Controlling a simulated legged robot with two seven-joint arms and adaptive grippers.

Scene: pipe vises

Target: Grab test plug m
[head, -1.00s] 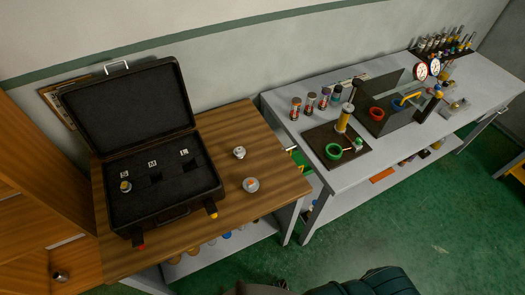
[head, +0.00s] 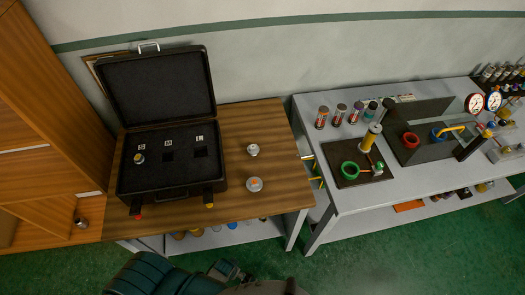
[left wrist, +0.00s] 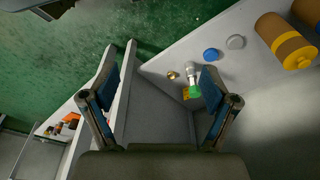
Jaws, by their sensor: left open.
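Two pale round plugs stand on the wooden table right of the open black case: a smaller-looking one (head: 253,150) behind and a wider one (head: 254,184) in front. I cannot tell which is test plug m. The case (head: 172,193) has three labelled places, S, M and L. A small silver and yellow plug (head: 139,158) sits at S; the M and L places look like empty dark recesses. My left gripper (left wrist: 160,85) is open and empty in the left wrist view, facing the floor and a shelf edge. My right gripper is not in view.
In the head view, a grey workbench (head: 350,205) at right holds a green ring (head: 349,170), a yellow cylinder (head: 370,138) and gauges. A small metal cup (head: 81,222) is by the wooden cabinet. A yellow-brown cylinder (left wrist: 284,38) and a blue cap (left wrist: 210,54) show in the wrist view.

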